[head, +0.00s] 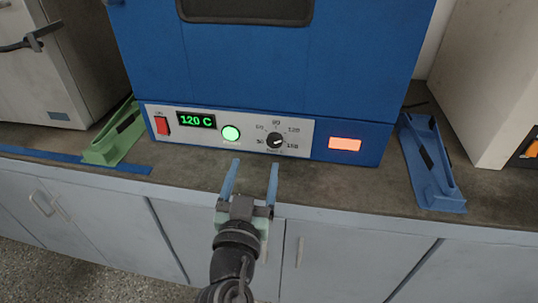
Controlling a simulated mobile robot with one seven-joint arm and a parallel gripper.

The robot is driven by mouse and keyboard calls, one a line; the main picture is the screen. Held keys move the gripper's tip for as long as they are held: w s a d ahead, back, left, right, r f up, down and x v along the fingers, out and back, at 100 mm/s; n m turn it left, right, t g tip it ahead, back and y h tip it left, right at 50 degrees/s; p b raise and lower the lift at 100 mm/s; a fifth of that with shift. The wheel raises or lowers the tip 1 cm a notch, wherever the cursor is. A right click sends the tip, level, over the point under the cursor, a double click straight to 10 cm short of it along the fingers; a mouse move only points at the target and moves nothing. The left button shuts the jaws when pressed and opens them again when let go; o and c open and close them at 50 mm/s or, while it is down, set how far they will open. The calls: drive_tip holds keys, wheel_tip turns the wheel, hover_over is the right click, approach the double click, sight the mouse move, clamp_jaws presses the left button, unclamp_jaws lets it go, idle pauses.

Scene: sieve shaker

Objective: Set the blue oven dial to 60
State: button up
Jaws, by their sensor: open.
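The blue oven (345,75) stands on the counter, with a pale control panel along its lower front. The dark round dial (274,141) is on the right part of this panel, ringed by printed numbers, with 60 at upper left and 90 at top. Its pointer seems to aim to the lower right, near the 150 or 160 mark; the print is too small to be sure. The green display (196,121) reads 120 C. My gripper (254,168) is open and empty in front of the panel, a little below and left of the dial, apart from it.
A red switch (161,126), a lit green button (231,133) and a lit orange panel (345,144) are on the oven front. A green holder (116,135) stands left and a blue holder (432,165) right. Bare counter lies before the oven.

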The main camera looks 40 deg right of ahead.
sight(274, 143)
drive_tip(key=shift+g, duration=0.4)
drive_tip(key=w+d+f, duration=0.1)
drive_tip(key=w+d, duration=0.1)
drive_tip(key=d, duration=0.1)
drive_tip(key=w+d+f, duration=0.1)
drive_tip(key=w+d, duration=0.1)
drive_tip(key=d, duration=0.2)
drive_tip(key=w+d+f, duration=0.1)
drive_tip(key=w+d, duration=0.2)
drive_tip(key=d, duration=0.1)
drive_tip(key=shift+f, duration=0.35)
clamp_jaws()
